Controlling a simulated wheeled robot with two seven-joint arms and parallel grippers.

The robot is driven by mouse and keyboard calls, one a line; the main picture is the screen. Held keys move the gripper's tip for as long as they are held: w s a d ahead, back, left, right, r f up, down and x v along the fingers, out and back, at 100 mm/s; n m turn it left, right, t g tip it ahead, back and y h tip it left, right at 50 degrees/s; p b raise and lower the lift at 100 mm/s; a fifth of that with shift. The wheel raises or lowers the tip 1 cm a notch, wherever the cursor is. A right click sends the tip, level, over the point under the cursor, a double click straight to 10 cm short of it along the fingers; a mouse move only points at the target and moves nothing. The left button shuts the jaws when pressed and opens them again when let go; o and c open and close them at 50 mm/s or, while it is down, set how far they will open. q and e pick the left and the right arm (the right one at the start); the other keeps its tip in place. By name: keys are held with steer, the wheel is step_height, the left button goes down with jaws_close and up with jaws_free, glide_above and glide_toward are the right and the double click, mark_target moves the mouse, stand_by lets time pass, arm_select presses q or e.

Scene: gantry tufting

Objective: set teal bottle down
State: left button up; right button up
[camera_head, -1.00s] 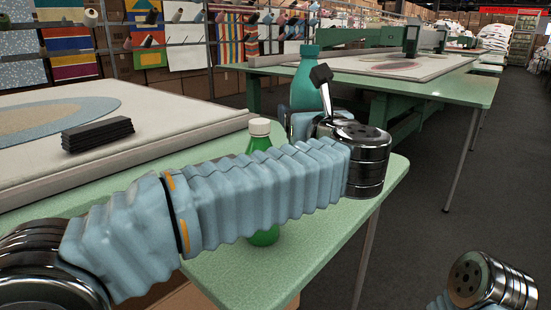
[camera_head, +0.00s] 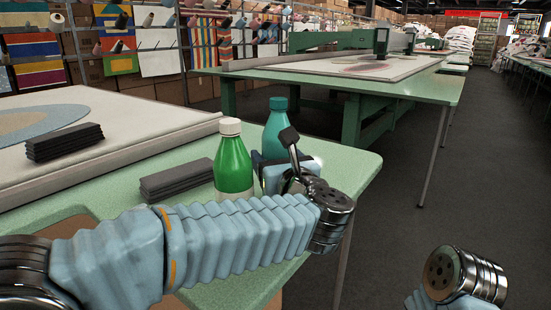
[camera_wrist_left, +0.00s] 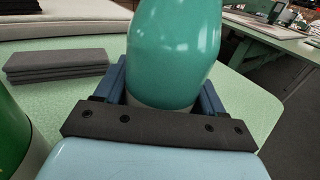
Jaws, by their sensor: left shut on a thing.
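The teal bottle (camera_head: 277,130) is upright near the right side of the green table (camera_head: 341,169), just right of and behind the green bottle (camera_head: 233,163). My left gripper (camera_head: 268,161) is shut around its lower part. In the left wrist view the teal bottle (camera_wrist_left: 175,45) stands between the two dark blue fingers of the gripper (camera_wrist_left: 162,95), with a pale band low on it. Its base is hidden behind the gripper, so I cannot tell whether it touches the table. My right gripper is out of view; only part of that arm shows at the lower right.
A dark grey stack (camera_head: 176,181) lies on the table left of the green bottle. Another stack (camera_head: 64,142) lies on the pale surface farther left. The table is clear behind and right of the teal bottle, up to its right edge.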

arm_select(q)
steer(key=o, duration=1.5)
steer(key=shift+r, duration=0.1)
steer(key=b+v, duration=0.1)
steer(key=v, duration=1.1)
steer(key=shift+b, duration=0.35)
